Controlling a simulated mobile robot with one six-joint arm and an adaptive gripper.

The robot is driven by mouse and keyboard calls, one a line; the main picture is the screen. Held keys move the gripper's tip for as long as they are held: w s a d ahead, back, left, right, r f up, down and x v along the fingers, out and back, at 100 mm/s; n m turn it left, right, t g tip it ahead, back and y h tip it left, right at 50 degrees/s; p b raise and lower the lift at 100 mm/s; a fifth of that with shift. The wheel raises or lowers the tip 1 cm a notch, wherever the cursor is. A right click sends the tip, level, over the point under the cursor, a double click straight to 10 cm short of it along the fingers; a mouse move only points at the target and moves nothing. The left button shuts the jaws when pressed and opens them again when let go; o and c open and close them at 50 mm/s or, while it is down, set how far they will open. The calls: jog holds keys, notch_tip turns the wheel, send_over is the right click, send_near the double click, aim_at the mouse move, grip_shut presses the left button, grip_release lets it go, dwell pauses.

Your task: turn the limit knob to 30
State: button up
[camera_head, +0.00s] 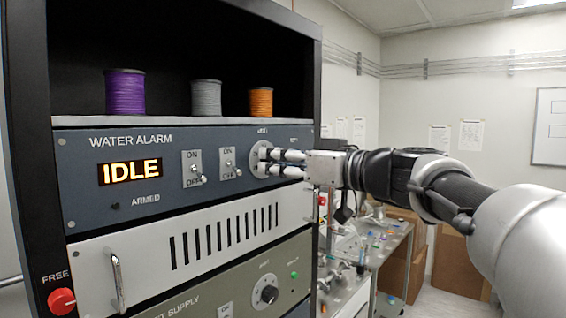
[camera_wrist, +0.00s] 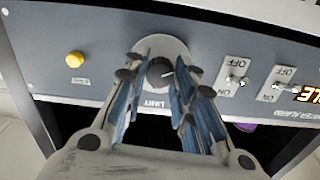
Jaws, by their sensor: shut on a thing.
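The limit knob (camera_wrist: 159,70) is a dark round knob with a white pointer line, on a pale round dial plate (camera_wrist: 170,46) marked LIMIT. In the wrist view the panel appears upside down, and the scale numbers are too small to read. My gripper (camera_wrist: 162,78) has its fingers on either side of the knob and is shut on it. In the head view my gripper (camera_head: 283,162) reaches the water alarm panel (camera_head: 150,185) from the right. Its fingers cover the knob there, and only part of the dial plate (camera_head: 256,150) shows.
The panel's display (camera_head: 130,171) reads IDLE. Two toggle switches (camera_head: 192,168) (camera_head: 228,163) sit left of the dial. A yellow button (camera_wrist: 75,59) is on its other side. Another knob (camera_head: 270,293) is on the panel below. Three spools stand on the shelf above.

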jog(key=m+b, duration=0.1)
jog(key=m, duration=0.4)
jog(key=shift+b, duration=0.3)
jog(key=m+p, duration=0.5)
jog(key=m, duration=1.3)
jog(key=shift+m, duration=0.4)
jog(key=o, duration=1.1)
jog(key=shift+d, duration=0.1)
